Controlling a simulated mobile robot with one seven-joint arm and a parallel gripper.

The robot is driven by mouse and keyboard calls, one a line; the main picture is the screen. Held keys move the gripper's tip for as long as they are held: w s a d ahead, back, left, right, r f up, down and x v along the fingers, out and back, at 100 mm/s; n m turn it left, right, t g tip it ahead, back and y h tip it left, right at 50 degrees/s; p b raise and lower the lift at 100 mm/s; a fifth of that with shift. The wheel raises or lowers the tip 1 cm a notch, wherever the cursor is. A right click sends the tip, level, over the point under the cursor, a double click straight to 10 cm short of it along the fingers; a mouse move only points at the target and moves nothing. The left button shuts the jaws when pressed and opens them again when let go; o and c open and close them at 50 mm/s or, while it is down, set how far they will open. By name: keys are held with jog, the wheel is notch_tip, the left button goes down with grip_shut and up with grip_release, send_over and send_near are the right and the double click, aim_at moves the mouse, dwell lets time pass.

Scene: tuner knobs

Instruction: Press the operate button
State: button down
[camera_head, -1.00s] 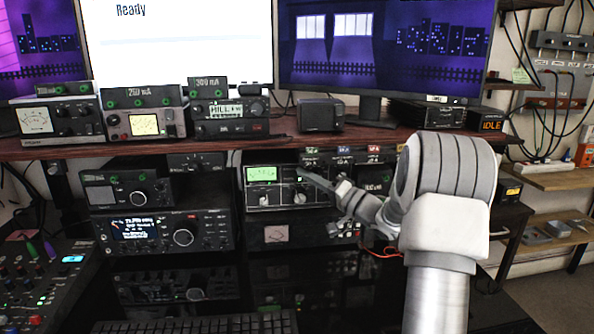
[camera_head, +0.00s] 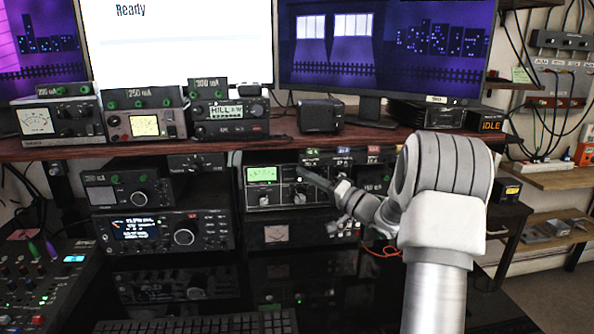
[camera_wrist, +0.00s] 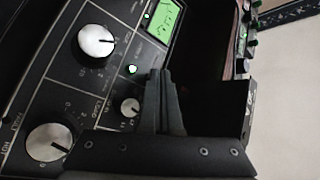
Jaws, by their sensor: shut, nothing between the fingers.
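The tuner (camera_head: 290,199) is a black panel with a green lit meter (camera_head: 262,174) on the shelf under the desk top. In the wrist view its meter (camera_wrist: 165,18) is at the top, with white-faced knobs (camera_wrist: 95,40) to the left and below. A small round white-and-green lit button (camera_wrist: 131,69) sits between them; its label is too small to read, so I cannot confirm that it is the operate button. My gripper (camera_wrist: 158,72) is shut and empty, its tips just right of that button; contact cannot be told. In the head view my gripper (camera_head: 304,171) reaches the tuner's front from the right.
A radio with a lit display (camera_head: 135,229) and a large dial stands left of the tuner. Meter boxes (camera_head: 145,124) line the desk top above. An orange "IDLE" sign (camera_head: 491,124) is at the right. A keyboard (camera_head: 200,325) lies at the front below.

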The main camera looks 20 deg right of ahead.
jog(key=shift+s+a, duration=0.1)
jog(key=shift+s, duration=0.3)
jog(key=s+a, duration=0.1)
jog(key=s, duration=0.4)
jog(key=shift+s+a+p, duration=0.35)
jog(key=shift+s+p, duration=0.05)
jog(key=shift+s+d, duration=0.1)
dwell(0.3)
